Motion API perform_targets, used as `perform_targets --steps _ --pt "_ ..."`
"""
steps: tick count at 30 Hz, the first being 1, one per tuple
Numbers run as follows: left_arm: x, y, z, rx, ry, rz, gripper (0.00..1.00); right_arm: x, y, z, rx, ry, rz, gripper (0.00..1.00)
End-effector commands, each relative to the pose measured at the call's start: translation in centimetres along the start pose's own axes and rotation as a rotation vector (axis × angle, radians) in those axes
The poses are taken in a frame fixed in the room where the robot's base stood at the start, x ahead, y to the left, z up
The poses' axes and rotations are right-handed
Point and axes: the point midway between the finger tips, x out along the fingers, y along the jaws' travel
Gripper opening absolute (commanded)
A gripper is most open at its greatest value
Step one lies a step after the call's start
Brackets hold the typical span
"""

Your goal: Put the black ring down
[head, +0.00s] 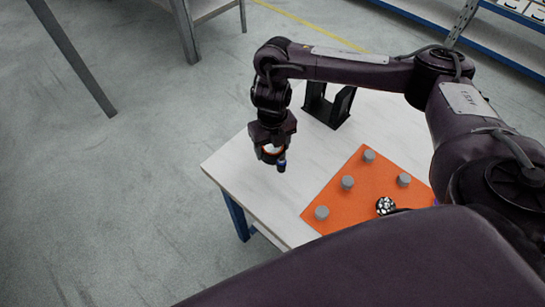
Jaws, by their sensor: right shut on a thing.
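My right gripper (273,148) hangs downward over the left end of the white table, close to its left edge. It is shut on the black ring, which is small and dark and hard to tell apart from the dark jaws. A pale and orange patch and a blue-tipped dark part show at the jaws. I cannot tell whether the ring touches the table. My left gripper is not in view.
An orange mat (336,205) with several grey round pegs lies on the white table (228,162). A round black thing with white dots (385,205) is on the mat. A black stand (328,106) stands at the back. The table between stand and mat is bare.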

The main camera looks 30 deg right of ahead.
Motion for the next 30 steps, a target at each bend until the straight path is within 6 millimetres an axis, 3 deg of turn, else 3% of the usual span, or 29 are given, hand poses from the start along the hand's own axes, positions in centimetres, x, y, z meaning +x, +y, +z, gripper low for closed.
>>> perform_targets --steps 9,23,24,28,30 --pt "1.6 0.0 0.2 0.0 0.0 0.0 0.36 3.9 0.1 -0.1 0.001 0.002 0.002 0.42" --pt "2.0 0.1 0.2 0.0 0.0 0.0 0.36 4.6 0.0 0.0 0.0 -0.001 0.0 0.42" --pt "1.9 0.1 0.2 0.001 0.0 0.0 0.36 4.5 0.0 0.0 0.0 0.0 0.0 0.65" --pt "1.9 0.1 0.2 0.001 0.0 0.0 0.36 4.5 0.0 0.0 0.0 0.0 0.0 0.82" --pt "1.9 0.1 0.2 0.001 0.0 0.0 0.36 4.5 0.0 0.0 0.0 0.0 0.0 0.84"
